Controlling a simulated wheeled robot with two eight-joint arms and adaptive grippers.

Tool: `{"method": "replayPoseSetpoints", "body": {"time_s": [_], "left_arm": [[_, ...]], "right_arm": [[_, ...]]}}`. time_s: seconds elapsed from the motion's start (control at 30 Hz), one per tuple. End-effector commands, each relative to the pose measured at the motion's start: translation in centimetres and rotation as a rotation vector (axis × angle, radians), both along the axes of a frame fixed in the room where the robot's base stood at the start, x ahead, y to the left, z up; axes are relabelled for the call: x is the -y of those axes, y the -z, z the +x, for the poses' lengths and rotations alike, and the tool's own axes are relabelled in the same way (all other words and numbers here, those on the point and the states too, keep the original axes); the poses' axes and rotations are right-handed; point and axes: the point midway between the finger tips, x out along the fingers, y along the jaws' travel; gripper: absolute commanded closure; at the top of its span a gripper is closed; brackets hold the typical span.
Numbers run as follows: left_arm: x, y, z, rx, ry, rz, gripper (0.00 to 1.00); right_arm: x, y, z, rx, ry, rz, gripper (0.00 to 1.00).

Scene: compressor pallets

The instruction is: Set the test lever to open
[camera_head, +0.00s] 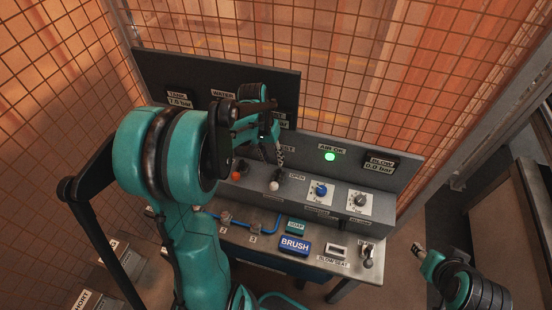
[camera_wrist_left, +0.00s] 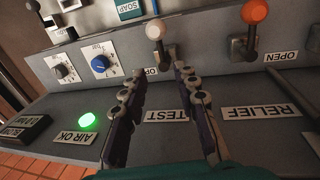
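The test lever has a white knob (camera_head: 274,186) and stands on the console ledge, left of an OPEN label (camera_head: 297,177) in the head view. In the left wrist view its white knob (camera_wrist_left: 155,29) lies just beyond the fingertips, and the TEST label (camera_wrist_left: 166,115) shows between the fingers. My left gripper (camera_head: 279,155) is over the ledge behind the lever; in the wrist view the gripper (camera_wrist_left: 160,72) is open and empty, its fingers apart. My right gripper (camera_head: 419,250) is at the lower right, away from the console; its finger state is unclear.
The orange-knobbed relief lever (camera_wrist_left: 254,12) stands beside the test lever. A blue dial (camera_head: 320,190) and a grey dial (camera_head: 360,199) are to the right. The AIR OK lamp (camera_head: 330,156) glows green. A blue BRUSH block (camera_head: 294,246) lies on the lower shelf. Wire mesh stands behind.

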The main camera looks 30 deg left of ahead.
Motion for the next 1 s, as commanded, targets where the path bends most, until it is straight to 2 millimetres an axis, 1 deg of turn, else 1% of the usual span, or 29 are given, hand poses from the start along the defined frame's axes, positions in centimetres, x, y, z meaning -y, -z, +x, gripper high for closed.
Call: {"method": "replayPoseSetpoints", "body": {"time_s": [0.03, 0.17, 0.4, 0.5, 0.6, 0.73, 0.97, 1.0], "left_arm": [[-0.4, -0.2, 0.1, -0.009, -0.003, -0.007, 0.7], [-0.4, 0.9, 0.3, -0.017, -0.003, -0.014, 0.7], [0.4, 4.9, 0.5, -0.016, -0.001, -0.014, 0.7], [0.6, 6.3, 0.5, -0.016, -0.001, -0.014, 0.7], [0.8, 7.2, 0.6, -0.016, -0.002, -0.013, 0.7], [0.9, 7.7, 0.6, -0.016, -0.003, -0.013, 0.7], [1.0, 7.7, 0.6, -0.015, -0.004, -0.013, 0.7], [1.0, 7.7, 0.6, -0.015, -0.004, -0.013, 0.81]], "right_arm": [[0.0, -0.6, 0.0, 0.0, 0.0, 0.0, 0.6], [0.0, -0.5, 0.0, 0.0, 0.0, 0.0, 0.6], [0.0, 0.4, 0.0, 0.0, 0.0, 0.0, 0.6], [0.0, 0.7, 0.0, 0.0, 0.0, 0.0, 0.6], [0.0, 0.8, 0.0, 0.0, 0.0, 0.0, 0.6], [0.0, 0.8, 0.0, 0.0, 0.0, 0.0, 0.6], [0.0, 0.8, 0.0, 0.0, 0.0, 0.0, 0.6], [0.0, 0.8, 0.0, 0.0, 0.0, 0.0, 0.6]]}}
